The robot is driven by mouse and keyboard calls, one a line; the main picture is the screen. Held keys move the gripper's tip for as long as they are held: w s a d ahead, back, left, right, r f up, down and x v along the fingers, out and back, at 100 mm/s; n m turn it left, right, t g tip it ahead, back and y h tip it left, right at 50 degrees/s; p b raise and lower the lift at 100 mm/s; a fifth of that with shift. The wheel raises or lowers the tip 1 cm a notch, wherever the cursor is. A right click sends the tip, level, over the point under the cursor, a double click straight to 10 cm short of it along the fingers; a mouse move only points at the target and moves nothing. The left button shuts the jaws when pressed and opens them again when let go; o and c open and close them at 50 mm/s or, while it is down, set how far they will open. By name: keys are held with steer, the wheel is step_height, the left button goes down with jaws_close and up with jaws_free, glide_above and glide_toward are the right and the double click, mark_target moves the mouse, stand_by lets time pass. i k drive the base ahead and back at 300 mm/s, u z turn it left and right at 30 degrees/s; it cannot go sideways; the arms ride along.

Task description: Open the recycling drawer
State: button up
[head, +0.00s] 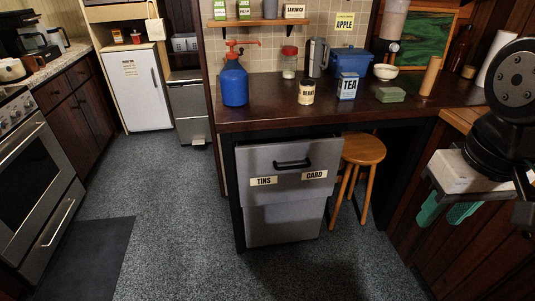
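The recycling drawer (268,187) is a grey front under the left part of the dark counter, with a black bar handle (292,164) near its top. Yellowish labels on it read TINS (263,182) and CARD (315,175). A lower grey panel (285,225) is below it. No inside of the drawer shows, and I cannot tell whether it stands slightly out. My gripper (448,211) hangs at the right, well apart from the drawer, with two green fingers apart and nothing seen between them. My arm's black wrist partly hides the gripper's upper body.
A wooden stool (363,151) stands just right of the drawer, under the counter (270,112). Blue-grey carpet (170,195) in front is clear, with a dark mat (80,258) at left. A stove (35,160) stands at left. A wood-panelled unit is near my gripper.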

mark_target(272, 171)
steer(key=u, duration=0.15)
steer(key=i, duration=1.25)
steer(key=z, duration=1.2)
steer(key=k, duration=1)
steer(key=u, duration=1.8)
steer(key=i, duration=0.5)
steer(key=z, duration=0.05)
